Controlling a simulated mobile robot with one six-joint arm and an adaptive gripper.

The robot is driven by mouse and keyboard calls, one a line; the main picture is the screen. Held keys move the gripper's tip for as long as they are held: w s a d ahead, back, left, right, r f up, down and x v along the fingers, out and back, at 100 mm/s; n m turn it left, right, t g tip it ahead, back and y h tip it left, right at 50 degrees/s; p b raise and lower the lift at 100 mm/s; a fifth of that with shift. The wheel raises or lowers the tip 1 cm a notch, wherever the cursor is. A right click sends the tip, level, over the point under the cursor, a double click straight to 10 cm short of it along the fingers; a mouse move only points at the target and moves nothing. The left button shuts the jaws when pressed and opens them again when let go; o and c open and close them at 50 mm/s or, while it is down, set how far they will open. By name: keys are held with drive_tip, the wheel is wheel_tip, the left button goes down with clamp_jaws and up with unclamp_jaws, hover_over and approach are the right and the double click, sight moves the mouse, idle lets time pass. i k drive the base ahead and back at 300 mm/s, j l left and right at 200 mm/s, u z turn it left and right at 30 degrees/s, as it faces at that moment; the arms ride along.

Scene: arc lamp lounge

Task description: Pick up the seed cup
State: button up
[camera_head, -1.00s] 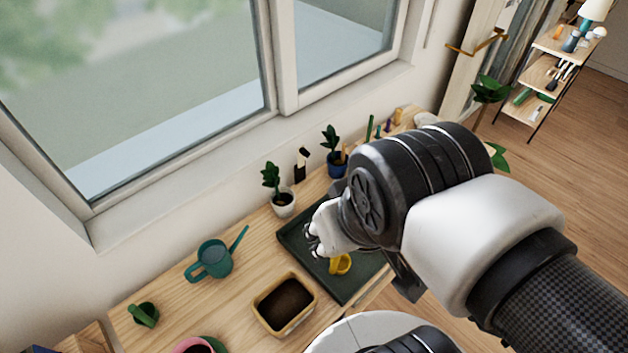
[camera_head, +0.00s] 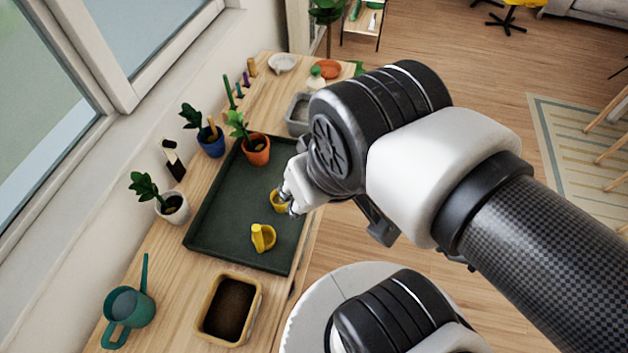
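A dark green tray (camera_head: 222,205) lies on the wooden bench. A small yellow cup (camera_head: 277,202) stands on the tray toward its right side, partly hidden by my gripper; it looks like the seed cup. Another yellow thing (camera_head: 263,238), shaped like a small scoop or a cup with a handle, lies nearer on the tray. My gripper (camera_head: 288,203) is at the right side of the yellow cup, its fingertips close to or touching the rim. My wrist hides most of the gripper, so its opening and any hold on the cup cannot be told.
An orange pot with a plant (camera_head: 257,150) stands on the tray's far end. A soil-filled box (camera_head: 229,310) and a teal watering can (camera_head: 128,310) are nearer. Blue (camera_head: 211,146) and white (camera_head: 173,208) potted plants line the window side. A grey container (camera_head: 298,115) stands beyond the tray.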

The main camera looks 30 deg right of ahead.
sight(280, 207)
drive_tip(key=z, duration=0.1)
drive_tip(key=u, duration=2.7)
drive_tip(key=z, duration=2.7)
drive_tip(key=k+j+u, duration=0.15)
drive_tip(key=u, duration=0.3)
drive_tip(key=k+j+u, duration=0.25)
drive_tip(key=u, duration=0.2)
drive_tip(key=k, duration=0.05)
